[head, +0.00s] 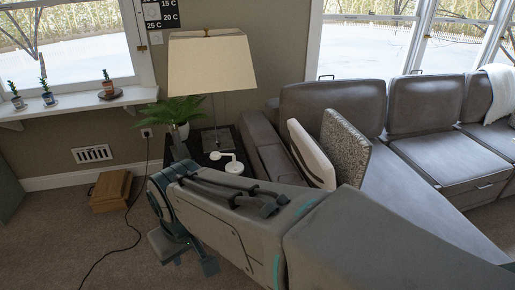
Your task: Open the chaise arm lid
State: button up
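The chaise arm (262,131) is the grey leather armrest at the left end of the sofa, beside the side table. Its top shows as a narrow padded strip that looks flat and down. A seam crosses it, and its near part is hidden behind my arm. I cannot make out the lid's edge or a handle. My gripper (186,256) hangs low at the left end of my arm, over the carpet, well to the left of and nearer than the chaise arm. Its fingers are partly hidden by the wrist, and nothing shows held.
A white cushion (311,154) and a speckled cushion (345,147) lean beside the chaise arm. A lamp (209,66), plant (178,112) and white round object (234,167) stand on the dark side table (203,146). A wooden box (110,190) and a black cord (128,215) lie on the carpet.

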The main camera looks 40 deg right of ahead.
aim_at(279, 168)
jog(key=z, duration=0.8)
jog(key=i, duration=1.3)
jog(key=z, duration=0.8)
